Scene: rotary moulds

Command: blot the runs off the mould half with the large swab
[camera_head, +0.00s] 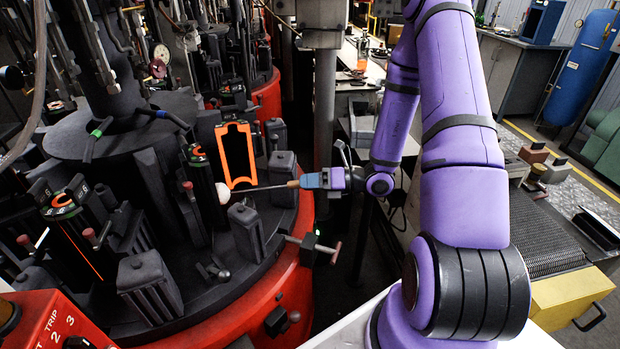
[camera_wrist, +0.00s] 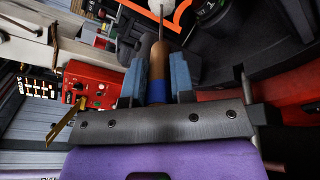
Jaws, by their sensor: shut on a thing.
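My gripper (camera_head: 311,181) is shut on the wooden handle (camera_head: 293,184) of the large swab. The swab's thin dark rod reaches left to a round white head (camera_head: 223,193). A dark mould half with a bright orange rim (camera_head: 237,182) stands upright behind the rod. The head is low and left of that rim, near a black mould column (camera_head: 201,195); contact cannot be told. Runs cannot be made out.
Dark blocks (camera_head: 246,232) stand close below and around the swab on the round machine with its red base (camera_head: 300,240). A T-handled clamp (camera_head: 313,246) juts out at the base's edge. A red control box (camera_head: 50,320) is at the lower left.

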